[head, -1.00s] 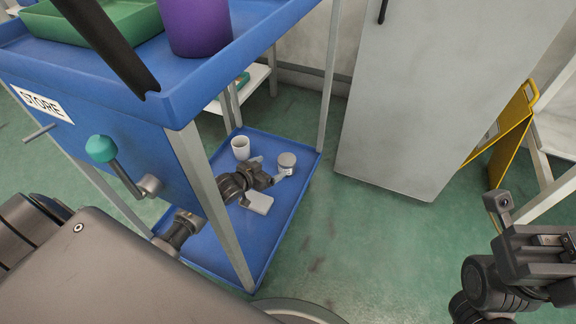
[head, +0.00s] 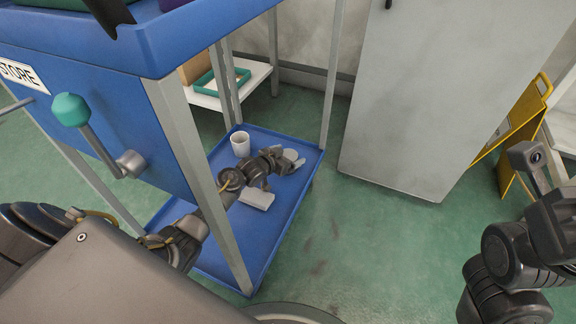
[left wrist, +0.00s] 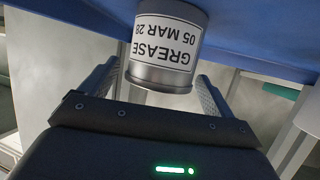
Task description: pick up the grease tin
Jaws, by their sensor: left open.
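The grease tin (left wrist: 165,45) is a grey metal can with a white label reading GREASE 05 MAR 28, upside down in the left wrist view. It stands on the blue lower shelf (head: 275,230) of the trolley. In the head view my left gripper (head: 287,157) is at the tin and partly hides it. In the left wrist view its fingers are open, one on each side of the tin, and I cannot tell whether they touch it. My right arm shows at the right edge, and the state of its gripper (head: 533,163) is unclear.
A white cup (head: 240,143) and a pale block (head: 257,199) are on the same shelf, near my left arm. The trolley's post (head: 200,170) and blue upper part (head: 110,110) stand close by. A grey cabinet (head: 440,90) is to the right, with open green floor before it.

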